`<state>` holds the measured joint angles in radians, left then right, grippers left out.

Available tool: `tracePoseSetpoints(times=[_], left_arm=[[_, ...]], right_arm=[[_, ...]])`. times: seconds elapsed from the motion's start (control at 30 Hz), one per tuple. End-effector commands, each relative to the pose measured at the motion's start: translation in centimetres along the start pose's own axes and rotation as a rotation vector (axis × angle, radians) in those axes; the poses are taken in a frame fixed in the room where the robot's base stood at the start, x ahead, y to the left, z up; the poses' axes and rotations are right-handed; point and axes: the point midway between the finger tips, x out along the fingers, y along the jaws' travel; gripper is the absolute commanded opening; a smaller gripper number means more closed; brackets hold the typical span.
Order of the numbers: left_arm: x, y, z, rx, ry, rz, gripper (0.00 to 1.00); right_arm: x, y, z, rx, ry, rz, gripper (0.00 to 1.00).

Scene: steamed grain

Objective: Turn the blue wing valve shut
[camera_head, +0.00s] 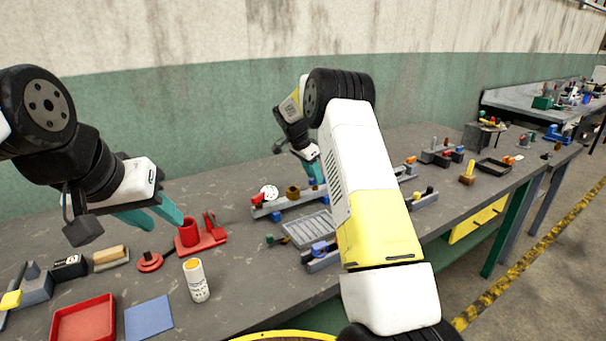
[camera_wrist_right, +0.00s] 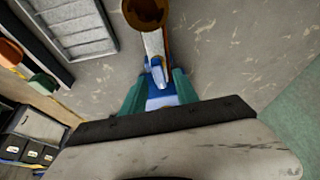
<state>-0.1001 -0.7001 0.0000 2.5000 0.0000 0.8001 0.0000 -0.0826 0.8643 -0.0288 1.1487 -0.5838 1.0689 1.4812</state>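The blue wing valve (camera_wrist_right: 159,82) shows in the right wrist view, between the two teal fingers of my right gripper (camera_wrist_right: 160,88). The fingers stand apart on either side of it; contact is unclear. In the head view a blue part (camera_head: 314,183) shows on the pipe rig (camera_head: 272,208), just below my right gripper (camera_head: 316,172). A brass-brown fitting (camera_wrist_right: 146,10) sits on the same pipe in the wrist view. My left gripper (camera_head: 152,214) is open and empty, above the table near a red cup.
A red cup on a red stand (camera_head: 188,234), a white can (camera_head: 195,281), a red tray (camera_head: 83,325) and a blue pad (camera_head: 148,318) lie to the left. A grey ribbed tray (camera_head: 309,229) lies in front of the rig. My right forearm hides part of the table.

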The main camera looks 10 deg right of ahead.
Motion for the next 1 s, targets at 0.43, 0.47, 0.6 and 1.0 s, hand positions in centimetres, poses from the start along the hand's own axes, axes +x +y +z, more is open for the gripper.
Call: tracePoseSetpoints(times=[0.43,0.47,0.6,1.0], left_arm=[[0.0,0.0,0.0,0.0,0.0,0.0,0.36],[0.0,0.0,0.0,0.0,0.0,0.0,0.36],[0.0,0.0,0.0,0.0,0.0,0.0,0.36],[0.0,0.0,0.0,0.0,0.0,0.0,0.36]], right_arm=[[0.97,-0.01,0.02,-0.002,0.0,-0.001,0.27],[0.97,-0.01,0.02,-0.001,0.0,-0.001,0.21],[0.95,-0.01,0.02,-0.002,0.0,-0.001,0.0],[0.84,-0.01,-0.02,-0.037,0.0,-0.018,0.0]])
